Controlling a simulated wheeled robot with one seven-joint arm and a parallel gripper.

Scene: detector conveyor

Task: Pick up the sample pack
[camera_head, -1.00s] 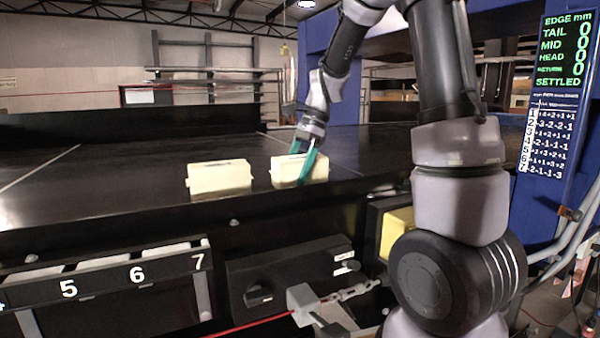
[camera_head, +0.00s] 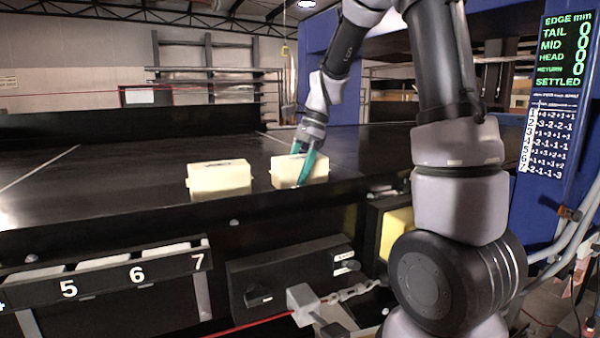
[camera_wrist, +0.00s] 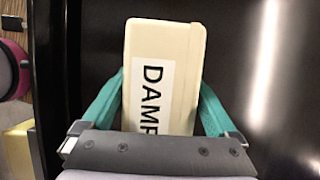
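Two cream box-shaped packs lie on the black conveyor belt. My gripper (camera_head: 302,170) is at the right pack (camera_head: 316,172), with one teal finger on each side of it. In the wrist view this pack (camera_wrist: 180,40) lies between the fingers (camera_wrist: 163,82), and both fingertips press against its sides. Its white label reads "DAMP", with the end hidden by my gripper. The pack appears to rest on the belt. The left pack (camera_head: 220,180) stands apart, a short gap away, with dark print on top.
The black belt (camera_head: 100,180) is clear to the left and behind. A numbered rack (camera_head: 105,280) and a black switch box (camera_head: 290,272) are at the front.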

